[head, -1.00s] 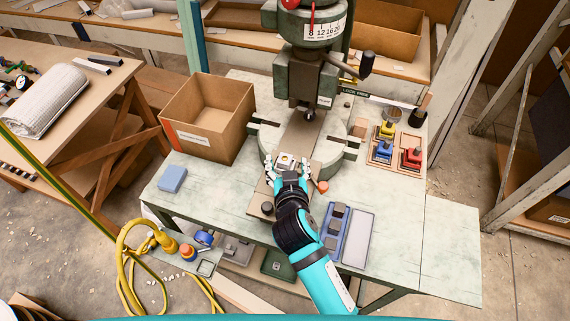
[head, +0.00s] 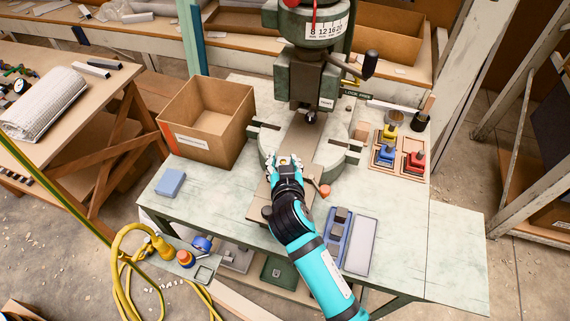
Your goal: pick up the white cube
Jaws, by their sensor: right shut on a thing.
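The white cube (head: 285,160) shows as a small pale block with a brassy spot on top, in front of the fly press on the brown plate. My right gripper (head: 284,164) is shut on it, with white fingers at its left and right sides. The gripper hides the cube's near side. I cannot tell whether the cube touches the plate. My left gripper is out of view.
The green fly press (head: 307,75) stands behind the gripper. An open cardboard box (head: 207,125) and a blue block (head: 170,182) are at left. An orange knob (head: 324,190), a blue tray (head: 334,253) and a wooden tray with coloured parts (head: 399,170) are at right.

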